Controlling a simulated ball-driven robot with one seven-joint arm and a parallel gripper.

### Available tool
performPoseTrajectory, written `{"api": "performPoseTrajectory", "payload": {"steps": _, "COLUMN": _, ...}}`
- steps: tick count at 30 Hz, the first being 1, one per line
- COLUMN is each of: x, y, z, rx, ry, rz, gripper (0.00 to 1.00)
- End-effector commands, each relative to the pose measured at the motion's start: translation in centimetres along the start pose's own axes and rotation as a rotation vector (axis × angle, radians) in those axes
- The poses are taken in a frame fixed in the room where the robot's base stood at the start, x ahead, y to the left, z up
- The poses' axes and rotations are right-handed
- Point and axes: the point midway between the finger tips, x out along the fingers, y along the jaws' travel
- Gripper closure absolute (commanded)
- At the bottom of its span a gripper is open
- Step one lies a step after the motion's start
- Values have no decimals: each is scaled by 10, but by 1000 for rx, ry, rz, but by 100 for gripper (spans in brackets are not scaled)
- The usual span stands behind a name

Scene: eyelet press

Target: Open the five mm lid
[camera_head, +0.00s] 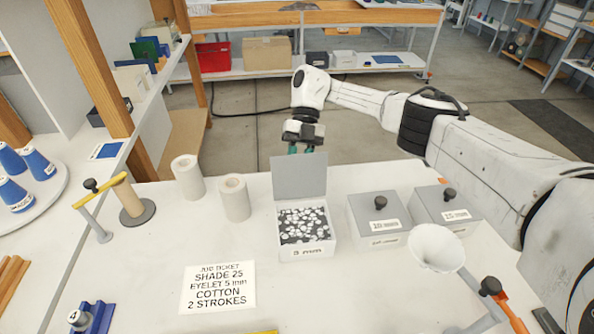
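The 5 mm box (305,253) is a white box on the white table, labelled "5 mm" on its front. Its grey lid (299,177) stands raised, about upright, at the back edge. Many small pale eyelets (304,226) show inside on a dark floor. My gripper (301,149) is just behind the lid's top edge, pointing down. Its teal fingers show a gap between them, but the lid hides their tips and its own far side. I cannot tell whether they touch the lid or hold anything.
Two boxes with shut grey lids and black knobs, one labelled 10 mm (379,215) and another (447,207), stand to the right. A white funnel (437,246) is in front of them. White rolls (235,198) stand left. A job ticket (217,287) lies in front.

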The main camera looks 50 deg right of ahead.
Motion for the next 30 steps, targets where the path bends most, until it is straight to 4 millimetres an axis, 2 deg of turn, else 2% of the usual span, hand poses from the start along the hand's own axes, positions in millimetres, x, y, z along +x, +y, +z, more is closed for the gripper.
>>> {"api": "performPoseTrajectory", "payload": {"steps": 15, "x": -1, "y": 0, "z": 2, "rx": 4, "ry": 13, "rz": 2, "gripper": 100}}
{"api": "performPoseTrajectory", "payload": {"steps": 16, "x": -1, "y": 0, "z": 2, "rx": 4, "ry": 13, "rz": 2, "gripper": 69}}
{"api": "performPoseTrajectory", "payload": {"steps": 24, "x": 0, "y": 0, "z": 2, "rx": 4, "ry": 14, "rz": 2, "gripper": 44}}
{"api": "performPoseTrajectory", "payload": {"steps": 30, "x": 0, "y": 0, "z": 2, "rx": 4, "ry": 15, "rz": 2, "gripper": 44}}
